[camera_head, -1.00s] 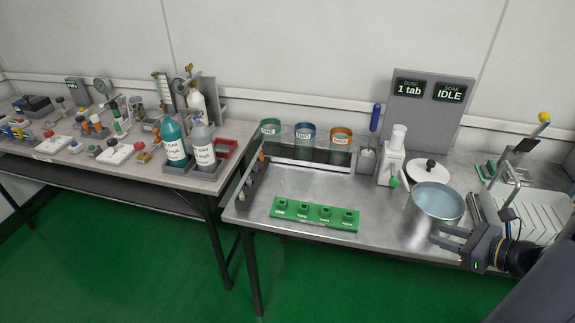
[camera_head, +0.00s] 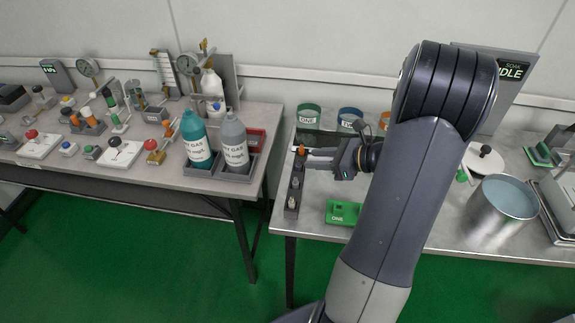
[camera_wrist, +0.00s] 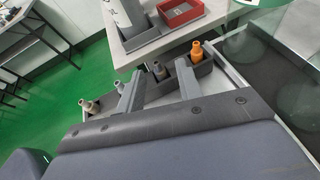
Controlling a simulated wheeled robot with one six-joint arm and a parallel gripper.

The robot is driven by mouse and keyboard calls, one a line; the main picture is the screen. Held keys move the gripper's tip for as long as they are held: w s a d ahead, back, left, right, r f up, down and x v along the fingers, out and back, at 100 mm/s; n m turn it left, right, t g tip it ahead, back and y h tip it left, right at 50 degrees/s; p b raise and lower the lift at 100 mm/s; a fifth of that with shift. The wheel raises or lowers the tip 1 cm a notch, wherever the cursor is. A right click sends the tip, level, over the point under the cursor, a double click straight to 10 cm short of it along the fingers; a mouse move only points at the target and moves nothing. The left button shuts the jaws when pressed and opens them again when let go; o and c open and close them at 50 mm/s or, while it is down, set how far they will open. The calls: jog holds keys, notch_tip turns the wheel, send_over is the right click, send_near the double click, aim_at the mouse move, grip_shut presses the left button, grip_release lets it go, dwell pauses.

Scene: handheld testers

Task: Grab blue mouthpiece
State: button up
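A dark grey rack (camera_head: 292,209) stands along the left edge of the metal table and holds a row of mouthpieces. An orange mouthpiece (camera_wrist: 198,54) is at one end. Greyish mouthpieces (camera_wrist: 160,71) stand in the middle, and a beige one (camera_wrist: 88,106) at the other end. I cannot make out a clearly blue mouthpiece in either view. My gripper (camera_head: 308,157) is at the rack's far part, close to the orange mouthpiece. In the wrist view its two fingers (camera_wrist: 160,82) are apart, with the greyish mouthpieces showing between them; contact cannot be told.
My arm hides much of the metal table. A green block (camera_head: 343,212) lies right of the rack. Labelled cups (camera_head: 308,117) stand behind. A metal pot (camera_head: 502,213) is at the right. Gas bottles (camera_head: 234,145) and a red tray (camera_wrist: 180,14) are on the left table, across a gap.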

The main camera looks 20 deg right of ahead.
aim_at(295, 163)
jog(key=shift+x, duration=1.2)
jog(key=x, duration=0.4)
jog(key=shift+a+f+b, duration=0.3)
jog(key=shift+a+f, duration=0.1)
jog(key=shift+f, duration=0.1)
jog(key=shift+w+a+f, duration=0.1)
jog(key=shift+w+a, duration=0.1)
grip_shut()
